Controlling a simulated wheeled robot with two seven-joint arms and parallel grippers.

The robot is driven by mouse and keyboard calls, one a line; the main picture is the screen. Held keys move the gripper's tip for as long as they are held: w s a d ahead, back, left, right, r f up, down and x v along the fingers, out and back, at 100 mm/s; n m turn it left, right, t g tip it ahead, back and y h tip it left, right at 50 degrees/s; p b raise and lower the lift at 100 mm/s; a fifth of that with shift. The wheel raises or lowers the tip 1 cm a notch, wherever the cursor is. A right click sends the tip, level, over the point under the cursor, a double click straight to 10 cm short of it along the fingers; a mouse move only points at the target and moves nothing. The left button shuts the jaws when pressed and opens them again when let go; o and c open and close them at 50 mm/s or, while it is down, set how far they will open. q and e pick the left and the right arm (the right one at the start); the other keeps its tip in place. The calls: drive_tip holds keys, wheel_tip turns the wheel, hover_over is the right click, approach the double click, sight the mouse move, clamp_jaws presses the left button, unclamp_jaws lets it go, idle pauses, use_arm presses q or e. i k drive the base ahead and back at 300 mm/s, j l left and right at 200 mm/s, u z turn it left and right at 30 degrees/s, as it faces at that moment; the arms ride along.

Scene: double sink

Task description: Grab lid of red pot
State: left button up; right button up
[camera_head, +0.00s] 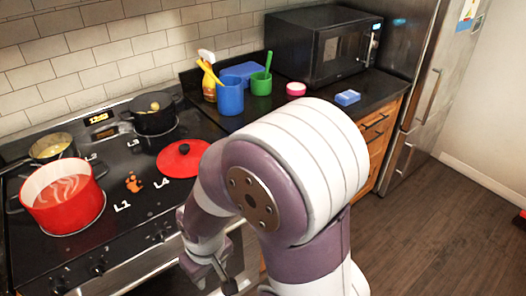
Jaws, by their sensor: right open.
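The red pot (62,197) stands open on the front left of the stove, with reddish contents inside. The red lid (183,158) lies on the stove's right side, apart from the pot, with a dark knob on top. My right arm's large joint hides the area just to the right of the lid. My right gripper (208,274) is open and empty, low in front of the stove, nearer to me than the lid and below it in the picture. My left gripper is not in view.
A black pot (154,116) and a pan (52,149) stand at the stove's back. An orange item (134,183) lies between the red pot and lid. A blue cup (230,97), green cup (261,84), blue sponge (347,97) and microwave (322,45) are on the counter.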

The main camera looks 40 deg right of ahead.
sight(181, 159)
drive_tip(key=z, duration=0.95)
